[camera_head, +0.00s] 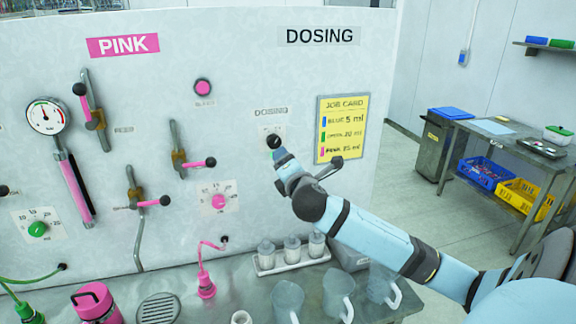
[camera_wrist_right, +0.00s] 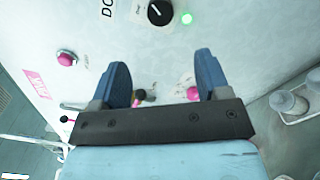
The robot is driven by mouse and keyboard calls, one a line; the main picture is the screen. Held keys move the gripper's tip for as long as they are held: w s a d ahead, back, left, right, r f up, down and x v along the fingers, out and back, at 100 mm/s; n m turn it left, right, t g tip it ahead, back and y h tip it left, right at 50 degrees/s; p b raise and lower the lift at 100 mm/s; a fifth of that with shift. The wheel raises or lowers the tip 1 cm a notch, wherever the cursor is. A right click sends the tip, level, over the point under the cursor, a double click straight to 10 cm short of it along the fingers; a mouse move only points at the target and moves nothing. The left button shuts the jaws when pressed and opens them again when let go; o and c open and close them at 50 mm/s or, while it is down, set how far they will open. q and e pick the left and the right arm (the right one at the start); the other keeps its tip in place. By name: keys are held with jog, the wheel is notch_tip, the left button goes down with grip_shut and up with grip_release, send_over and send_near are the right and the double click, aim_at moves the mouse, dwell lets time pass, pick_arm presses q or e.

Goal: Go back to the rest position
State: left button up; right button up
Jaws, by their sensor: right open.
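My right gripper (camera_head: 281,156) is in front of the panel, close to the black dosing knob (camera_head: 273,141) in the head view. In the right wrist view its two blue fingers (camera_wrist_right: 163,72) are spread with nothing between them. The black knob (camera_wrist_right: 160,12) shows there beyond the fingertips, near the top edge, not gripped. A lit green lamp (camera_wrist_right: 187,18) is beside the knob. My left gripper is not in view.
The white panel (camera_head: 240,60) carries pink-handled levers, a gauge (camera_head: 46,116) and a yellow job card (camera_head: 342,128). Below my right arm, a bench holds a tray of bottles (camera_head: 291,256) and clear jugs (camera_head: 338,292). A side table (camera_head: 500,140) stands right; floor between is open.

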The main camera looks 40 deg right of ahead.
dwell(0.3)
jog(key=s+a+f+m+g+y, duration=0.15)
jog(key=a+f, duration=0.25)
jog(key=f, duration=0.4)
jog(key=s+a+f+m+y, duration=0.2)
jog(key=s+a+f+y, duration=0.15)
jog(key=f, duration=0.35)
jog(key=s+a+f+m+g+y, duration=0.15)
jog(key=a+f, duration=0.25)
jog(key=f, duration=0.4)
jog(key=s+a+f+m+g+y, duration=0.2)
jog(key=s+a+f+m+y, duration=0.2)
jog(key=s+a+f+m, duration=0.7)
jog(key=s+a+f, duration=0.4)
jog(key=s+a, duration=0.1)
jog(key=s, duration=0.3)
jog(key=shift+a+f+y, duration=0.3)
jog(key=shift+y, duration=0.05)
